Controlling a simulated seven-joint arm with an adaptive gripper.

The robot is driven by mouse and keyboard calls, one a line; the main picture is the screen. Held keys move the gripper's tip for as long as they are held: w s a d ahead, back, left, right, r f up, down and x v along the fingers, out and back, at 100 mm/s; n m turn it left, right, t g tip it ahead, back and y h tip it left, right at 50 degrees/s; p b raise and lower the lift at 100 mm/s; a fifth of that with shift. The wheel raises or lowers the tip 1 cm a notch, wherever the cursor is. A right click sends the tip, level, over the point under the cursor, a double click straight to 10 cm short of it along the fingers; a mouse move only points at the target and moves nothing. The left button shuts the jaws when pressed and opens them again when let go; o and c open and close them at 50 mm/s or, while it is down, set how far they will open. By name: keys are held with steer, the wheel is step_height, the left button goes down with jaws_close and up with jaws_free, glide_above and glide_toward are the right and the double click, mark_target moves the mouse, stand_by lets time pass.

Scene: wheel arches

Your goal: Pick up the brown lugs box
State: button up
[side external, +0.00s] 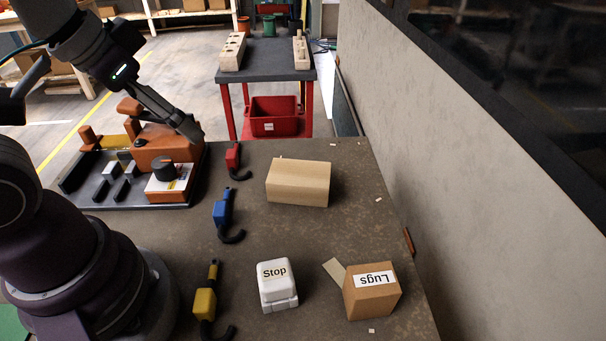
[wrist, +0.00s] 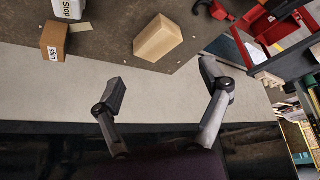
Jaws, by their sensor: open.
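The brown lugs box (side external: 371,298) is a small cardboard box with a white "Lugs" label and one open flap on its left. It stands near the front right edge of the table. In the wrist view the lugs box (wrist: 54,40) is at the upper left, well outside the fingers. My gripper (side external: 194,131) is at the back left of the table, above the orange and grey fixture and far from the box. In the wrist view my gripper (wrist: 163,83) has its two fingers wide apart with nothing between them.
A plain cardboard box (side external: 298,183) lies mid-table, and a white "Stop" block (side external: 277,285) stands left of the lugs box. Red (side external: 233,158), blue (side external: 222,211) and yellow (side external: 205,303) hooked tools lie in a column. A wall (side external: 450,170) runs along the right.

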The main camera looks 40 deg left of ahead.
steer(key=m+g+h, duration=0.2)
steer(key=m+h, duration=0.1)
steer(key=m, duration=0.5)
glide_above(376, 292)
steer(key=a, duration=0.4)
steer(key=f, duration=1)
steer(key=shift+s+d+f, duration=0.1)
steer(key=shift+d+f, duration=0.15)
steer(key=shift+f, duration=0.1)
steer(key=x, duration=0.6)
steer(key=s+x, duration=0.1)
steer(key=x, duration=0.3)
steer(key=shift+d+f, duration=0.2)
steer(key=shift+d, duration=0.05)
steer(key=c, duration=1.2)
